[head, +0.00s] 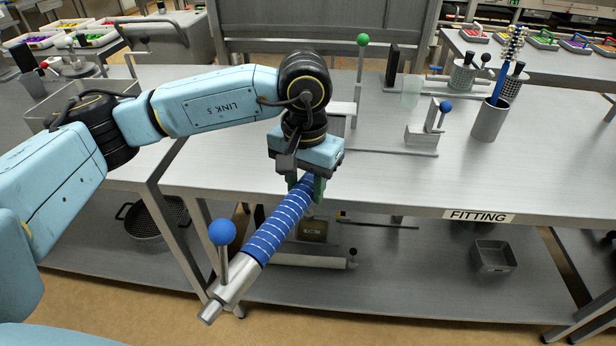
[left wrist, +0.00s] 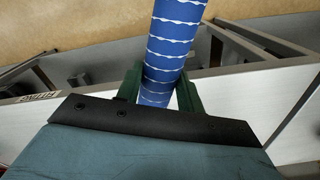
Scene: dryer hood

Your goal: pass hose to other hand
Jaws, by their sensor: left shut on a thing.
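The blue hose (head: 280,222) has white stripes around it and a metal end piece (head: 230,284) with a blue ball knob (head: 222,232). My left gripper (head: 306,187) is shut on the hose near its upper end, in front of the table's front edge. The hose slants down to the left, with the metal end lowest. In the left wrist view the hose (left wrist: 172,45) runs up between the two green fingers (left wrist: 158,92). The gripper hides the hose's upper end in the head view. My right gripper is not in view.
The steel table (head: 390,180) with a FITTING label (head: 478,216) has much clear top. A metal cup of tools (head: 490,120), a small block with a blue-knobbed lever (head: 428,130) and a green-knobbed post (head: 361,80) stand on it. A metal tray (head: 494,258) is on the lower shelf.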

